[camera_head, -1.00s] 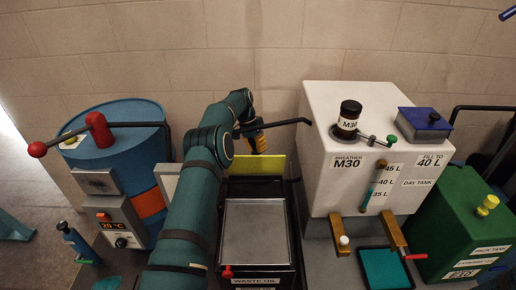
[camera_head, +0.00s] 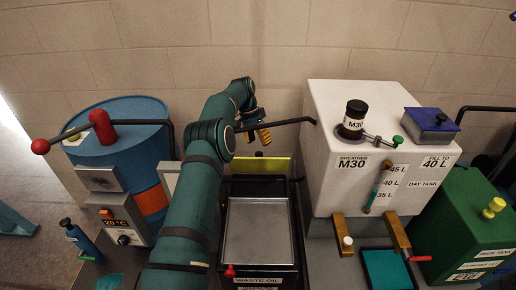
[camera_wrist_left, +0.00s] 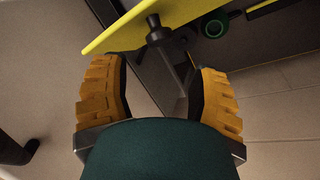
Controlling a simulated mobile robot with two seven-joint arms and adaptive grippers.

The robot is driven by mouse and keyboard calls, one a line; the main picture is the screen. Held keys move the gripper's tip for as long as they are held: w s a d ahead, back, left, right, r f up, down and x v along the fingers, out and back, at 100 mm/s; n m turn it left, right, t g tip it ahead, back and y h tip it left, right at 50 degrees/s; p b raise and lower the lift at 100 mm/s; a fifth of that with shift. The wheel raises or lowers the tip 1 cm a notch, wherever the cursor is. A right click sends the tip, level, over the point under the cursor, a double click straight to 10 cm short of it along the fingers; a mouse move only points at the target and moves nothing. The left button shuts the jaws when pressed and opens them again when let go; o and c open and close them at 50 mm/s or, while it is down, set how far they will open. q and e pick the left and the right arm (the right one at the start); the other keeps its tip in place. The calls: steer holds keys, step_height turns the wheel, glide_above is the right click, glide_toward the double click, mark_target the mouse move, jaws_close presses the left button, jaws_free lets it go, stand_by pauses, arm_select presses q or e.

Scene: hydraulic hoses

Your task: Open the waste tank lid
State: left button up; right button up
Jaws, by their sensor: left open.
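The waste tank (camera_head: 258,281) is a black box labelled "WASTE OIL" at the lower middle of the head view. A shallow grey surface with a raised rim (camera_head: 258,232) shows at its top. A yellow panel (camera_head: 272,165), apparently the lid, stands steeply raised at its back edge. A black knob (camera_head: 258,154) sits on the panel's far side and shows in the wrist view (camera_wrist_left: 158,35). My left gripper (camera_head: 263,136) is above and behind the panel. In the wrist view its orange fingers (camera_wrist_left: 160,85) are apart and empty, with the knob beyond them. My right gripper is not in view.
A white day tank (camera_head: 335,150) stands close right of the gripper, a black rod (camera_head: 278,124) reaching from it. A blue drum (camera_head: 125,160) stands left and a green tank (camera_head: 465,225) far right. The wall (camera_head: 290,40) is close behind.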

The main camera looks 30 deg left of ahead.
arm_select(q)
step_height(320, 180, up, 5)
steer(key=shift+r, duration=0.15)
